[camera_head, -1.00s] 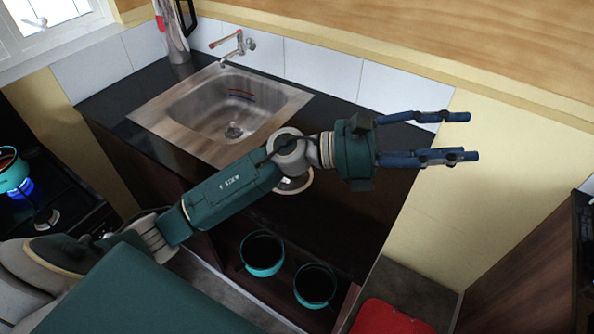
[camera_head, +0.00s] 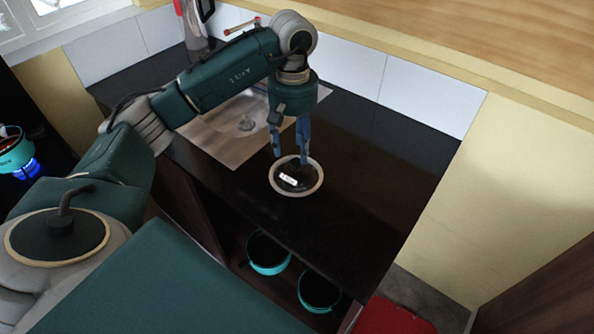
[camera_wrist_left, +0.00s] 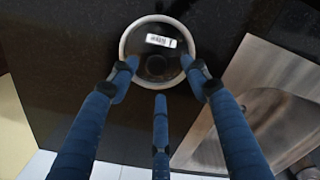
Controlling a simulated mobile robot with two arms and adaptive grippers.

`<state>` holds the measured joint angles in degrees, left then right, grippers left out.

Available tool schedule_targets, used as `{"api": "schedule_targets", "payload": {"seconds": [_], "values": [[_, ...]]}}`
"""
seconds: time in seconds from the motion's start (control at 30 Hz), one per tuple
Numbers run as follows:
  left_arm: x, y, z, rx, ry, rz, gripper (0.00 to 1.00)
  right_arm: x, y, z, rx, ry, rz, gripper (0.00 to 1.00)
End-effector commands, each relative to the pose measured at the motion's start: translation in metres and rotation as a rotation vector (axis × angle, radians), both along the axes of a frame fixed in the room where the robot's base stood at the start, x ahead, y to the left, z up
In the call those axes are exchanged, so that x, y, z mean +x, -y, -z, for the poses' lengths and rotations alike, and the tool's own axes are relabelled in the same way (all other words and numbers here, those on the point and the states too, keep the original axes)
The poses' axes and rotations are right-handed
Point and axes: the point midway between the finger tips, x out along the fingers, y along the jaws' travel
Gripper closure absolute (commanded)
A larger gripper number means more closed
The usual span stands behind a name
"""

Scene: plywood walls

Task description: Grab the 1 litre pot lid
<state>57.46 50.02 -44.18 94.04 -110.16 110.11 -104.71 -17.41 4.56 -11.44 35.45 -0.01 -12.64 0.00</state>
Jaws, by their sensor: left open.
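The pot lid (camera_head: 309,187) lies on the black countertop, right of the sink. It is round and dark with a pale rim and a white label; the label's print is too small to read. My left gripper (camera_head: 289,155) points down at the lid, its blue fingers spread and empty. In the left wrist view the lid (camera_wrist_left: 158,22) shows beyond the fingertips of the left gripper (camera_wrist_left: 160,80). The fingers overlap the lid's lower part in that view, and I cannot tell whether they touch it. My right gripper is not in view.
A steel sink (camera_head: 222,140) with a tap lies behind and left of the lid. Two teal pots (camera_head: 268,268) stand on the shelf below the counter. The countertop (camera_head: 390,165) right of the lid is clear.

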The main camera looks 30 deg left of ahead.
Motion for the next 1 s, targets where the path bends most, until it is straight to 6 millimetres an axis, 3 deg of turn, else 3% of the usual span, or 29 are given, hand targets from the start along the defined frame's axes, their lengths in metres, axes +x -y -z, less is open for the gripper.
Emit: {"api": "schedule_targets", "payload": {"seconds": [0.23,0.5,0.8,1.0], "values": [[0.001,0.002,0.018,-0.003,-0.002,0.0,0.53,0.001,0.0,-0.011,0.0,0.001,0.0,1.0],[0.005,0.004,0.057,-0.004,-0.002,-0.002,0.53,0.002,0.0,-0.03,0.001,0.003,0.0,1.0],[0.006,0.004,0.064,-0.003,0.003,0.0,0.53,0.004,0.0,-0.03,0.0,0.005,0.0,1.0],[0.006,0.004,0.064,-0.003,0.003,0.0,0.9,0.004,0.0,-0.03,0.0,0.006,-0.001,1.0]]}}
